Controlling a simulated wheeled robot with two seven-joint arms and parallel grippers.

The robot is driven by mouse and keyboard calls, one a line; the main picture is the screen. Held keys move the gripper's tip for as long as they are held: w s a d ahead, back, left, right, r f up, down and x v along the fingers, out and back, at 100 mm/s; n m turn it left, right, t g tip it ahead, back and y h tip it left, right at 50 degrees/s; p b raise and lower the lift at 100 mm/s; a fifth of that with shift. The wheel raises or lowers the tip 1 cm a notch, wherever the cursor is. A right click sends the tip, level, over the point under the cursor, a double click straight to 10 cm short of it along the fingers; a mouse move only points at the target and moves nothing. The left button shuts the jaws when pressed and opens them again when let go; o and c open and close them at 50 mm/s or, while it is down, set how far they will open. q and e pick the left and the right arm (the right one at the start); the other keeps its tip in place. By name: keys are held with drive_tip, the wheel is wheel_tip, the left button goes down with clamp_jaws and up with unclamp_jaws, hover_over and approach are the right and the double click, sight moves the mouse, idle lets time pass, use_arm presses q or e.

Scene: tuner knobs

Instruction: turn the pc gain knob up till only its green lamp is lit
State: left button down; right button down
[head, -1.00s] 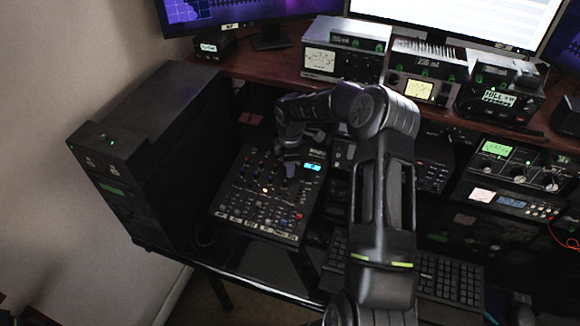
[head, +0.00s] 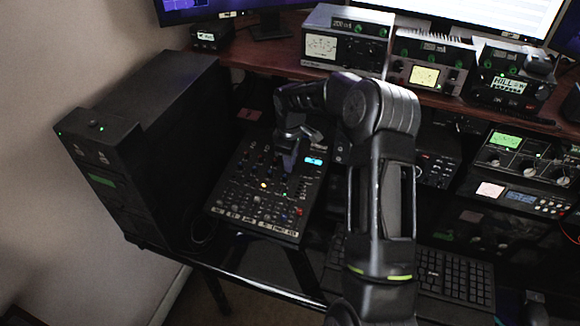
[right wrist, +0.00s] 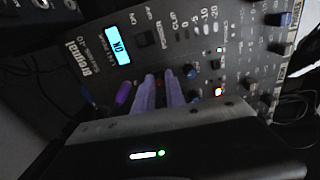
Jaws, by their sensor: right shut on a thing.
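A black mixer panel (head: 232,208) with several small knobs and a lit blue display (head: 313,161) lies in the middle of the head view. My right gripper (head: 287,168) points down onto its upper part. In the right wrist view, the two purple-grey fingers (right wrist: 160,78) are shut close together on a small knob, taken as the pc gain knob; the fingers hide it and its label is unreadable. My left gripper is out of view.
A black tower (head: 165,135) stands left of the mixer. A keyboard (head: 450,282) lies at lower right, beyond my right arm. Radio units (head: 345,45) stand on the brown shelf behind. A purple knob (right wrist: 123,93) sits close beside the fingers.

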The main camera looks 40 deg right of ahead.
drive_tip(key=shift+m+b, duration=1.1)
drive_tip(key=shift+m, duration=0.6)
drive_tip(key=c, duration=1.4)
unclamp_jaws()
drive_tip(key=shift+r, duration=0.15)
drive_tip(key=r, duration=0.5)
drive_tip(key=r+b, duration=0.1)
drive_tip(key=r, duration=0.1)
drive_tip(key=shift+s+a+r, duration=0.25)
drive_tip(key=shift+s+a, duration=0.05)
drive_tip(key=shift+s, duration=0.1)
drive_tip(key=shift+f, duration=0.1)
